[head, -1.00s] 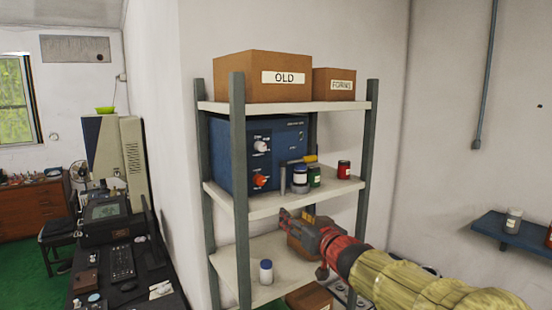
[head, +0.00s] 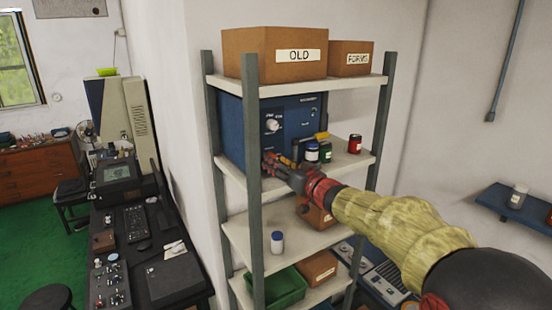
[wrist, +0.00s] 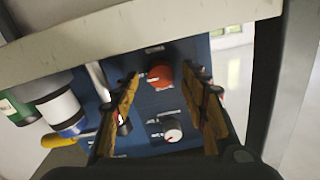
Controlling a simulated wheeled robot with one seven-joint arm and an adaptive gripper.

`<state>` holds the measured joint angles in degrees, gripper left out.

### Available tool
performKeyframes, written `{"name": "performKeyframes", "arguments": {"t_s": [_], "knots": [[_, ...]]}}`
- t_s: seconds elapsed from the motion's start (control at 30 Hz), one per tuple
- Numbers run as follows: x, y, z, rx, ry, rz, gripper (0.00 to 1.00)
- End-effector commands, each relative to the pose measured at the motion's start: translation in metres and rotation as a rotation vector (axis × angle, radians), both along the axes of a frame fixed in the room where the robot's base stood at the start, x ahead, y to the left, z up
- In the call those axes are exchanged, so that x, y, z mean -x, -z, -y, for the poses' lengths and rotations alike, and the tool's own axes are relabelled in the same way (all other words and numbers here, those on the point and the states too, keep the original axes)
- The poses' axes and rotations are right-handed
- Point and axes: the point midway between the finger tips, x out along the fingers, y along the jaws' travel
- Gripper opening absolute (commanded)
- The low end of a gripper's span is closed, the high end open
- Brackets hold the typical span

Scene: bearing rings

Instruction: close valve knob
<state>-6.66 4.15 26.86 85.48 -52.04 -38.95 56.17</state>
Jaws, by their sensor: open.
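The blue control box (head: 232,125) stands on the middle shelf and has two knobs on its front. The orange-red valve knob (wrist: 160,75) shows in the wrist view between my open fingers. My gripper (wrist: 162,77) is open and empty, with one finger to each side of that knob; I cannot tell whether they touch it. The white knob (wrist: 171,135) sits below the orange one in the wrist view, and above my gripper in the head view (head: 272,125).
Jars (head: 326,152) and a red can (head: 355,144) stand right of the box. A yellow-handled tool (head: 320,136) is near them. A grey shelf post (head: 252,170) is close left of my gripper. Boxes (head: 275,52) are on the top shelf, a white bottle (head: 277,243) on the lower one.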

Motion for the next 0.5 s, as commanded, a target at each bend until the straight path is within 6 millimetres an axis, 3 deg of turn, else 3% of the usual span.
{"name": "performKeyframes", "arguments": {"t_s": [0.4, 0.5], "knots": [[-0.0088, -0.0002, -0.0066, -0.001, 0.000, 0.001, 0.44], [-0.0088, -0.0003, -0.0065, -0.001, 0.000, 0.001, 0.39]]}}
